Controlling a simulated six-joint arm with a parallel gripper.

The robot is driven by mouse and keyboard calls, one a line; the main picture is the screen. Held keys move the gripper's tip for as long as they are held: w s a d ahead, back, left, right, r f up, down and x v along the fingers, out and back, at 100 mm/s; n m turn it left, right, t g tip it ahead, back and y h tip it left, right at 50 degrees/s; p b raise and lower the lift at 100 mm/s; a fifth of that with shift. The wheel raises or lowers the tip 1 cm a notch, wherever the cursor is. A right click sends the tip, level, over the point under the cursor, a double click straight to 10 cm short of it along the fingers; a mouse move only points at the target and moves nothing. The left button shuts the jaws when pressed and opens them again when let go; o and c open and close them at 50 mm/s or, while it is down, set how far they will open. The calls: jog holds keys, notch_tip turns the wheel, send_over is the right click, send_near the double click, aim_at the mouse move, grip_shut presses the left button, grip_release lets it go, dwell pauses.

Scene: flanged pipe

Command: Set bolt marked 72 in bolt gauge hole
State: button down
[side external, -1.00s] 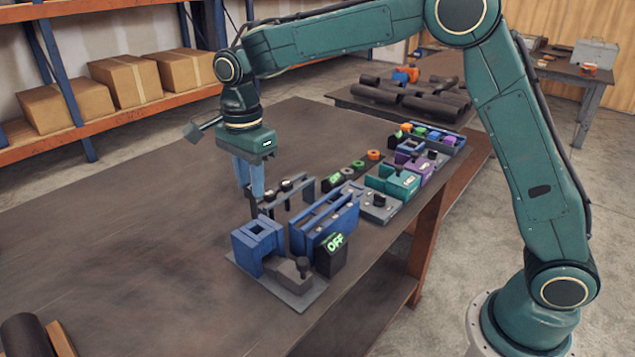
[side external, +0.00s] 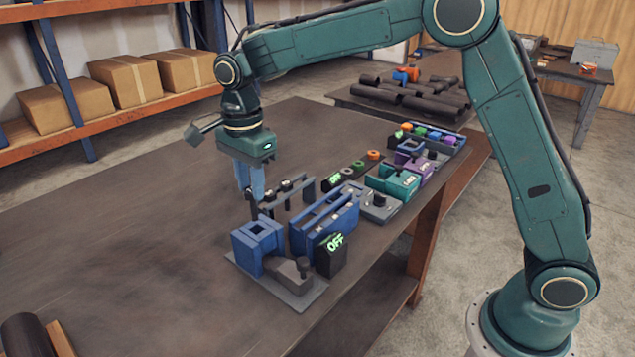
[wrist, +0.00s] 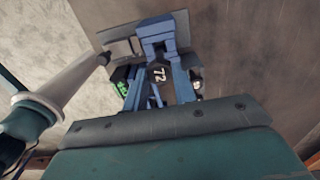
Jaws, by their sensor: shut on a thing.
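My gripper (side external: 257,197) is shut on a dark bolt (wrist: 158,74) with a white 72 on its head, seen between the blue fingers in the wrist view. In the side view the fingers point down and the bolt is mostly hidden by them. A blue block with a square opening (side external: 243,250) stands on a grey base plate (side external: 298,301) in front of the gripper. It also shows beyond the fingers in the wrist view (wrist: 155,27). The bolt is above the table and apart from the block's opening. I cannot make out a bolt hole clearly.
A black display reading OFF (side external: 333,256) and a blue slotted fixture (side external: 312,238) stand right of the block. A rack with dark bolts (side external: 290,190) is just behind the gripper. Teal and purple fixtures (side external: 400,185) line the right side.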

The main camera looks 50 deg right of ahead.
aim_at(255, 220)
jog(key=shift+f, duration=0.9)
jog(key=shift+f, duration=0.1)
jog(key=shift+f, duration=1.6)
jog(key=shift+f, duration=1.2)
dwell(0.8)
jog(key=c, duration=0.7)
grip_release()
jog(key=shift+o, duration=0.2)
jog(key=shift+r, duration=0.15)
jog(key=shift+r, duration=3.35)
